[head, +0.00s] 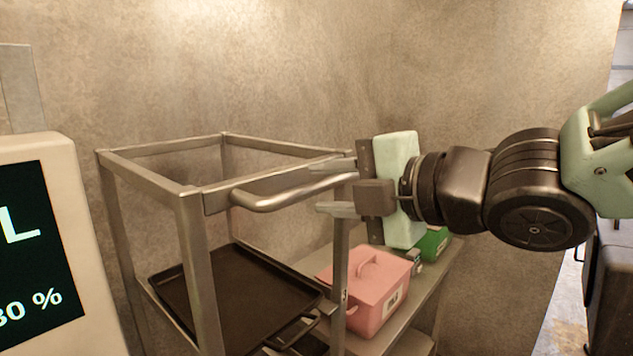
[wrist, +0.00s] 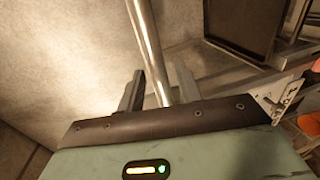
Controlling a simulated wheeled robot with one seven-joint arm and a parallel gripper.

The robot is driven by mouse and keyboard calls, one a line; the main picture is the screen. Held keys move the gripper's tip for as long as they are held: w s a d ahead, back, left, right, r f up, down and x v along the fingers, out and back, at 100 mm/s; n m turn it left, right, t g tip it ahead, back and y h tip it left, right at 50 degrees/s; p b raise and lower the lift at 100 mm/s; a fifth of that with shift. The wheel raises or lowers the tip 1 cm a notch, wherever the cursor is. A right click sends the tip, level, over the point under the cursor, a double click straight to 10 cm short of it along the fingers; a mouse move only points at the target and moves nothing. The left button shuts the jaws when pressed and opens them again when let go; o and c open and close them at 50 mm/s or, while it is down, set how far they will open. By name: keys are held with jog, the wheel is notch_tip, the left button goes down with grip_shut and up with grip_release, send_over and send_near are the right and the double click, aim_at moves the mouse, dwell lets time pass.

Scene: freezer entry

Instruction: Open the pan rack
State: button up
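The pan rack (head: 190,230) is a grey metal frame that stands against the wall in the head view, with a dark pan on a lower level. A bent tubular handle (head: 285,197) runs along its upper front bar. My gripper (head: 337,189) is at the right end of this handle, with one finger above and one below it. In the wrist view the handle bar (wrist: 148,45) runs between the two fingers of my gripper (wrist: 159,88). The fingers are apart, and a gap shows at least on the left side of the bar. The handle's right end is partly hidden by my gripper.
A pink box (head: 375,287) and a green box (head: 433,243) stand on a metal shelf (head: 425,290) right of the rack. A white display unit (head: 75,170) is close at the left. The wall (head: 300,70) is just behind the rack.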

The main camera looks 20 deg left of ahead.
jog(key=shift+x, duration=1.35)
jog(key=shift+c, duration=0.3)
grip_shut()
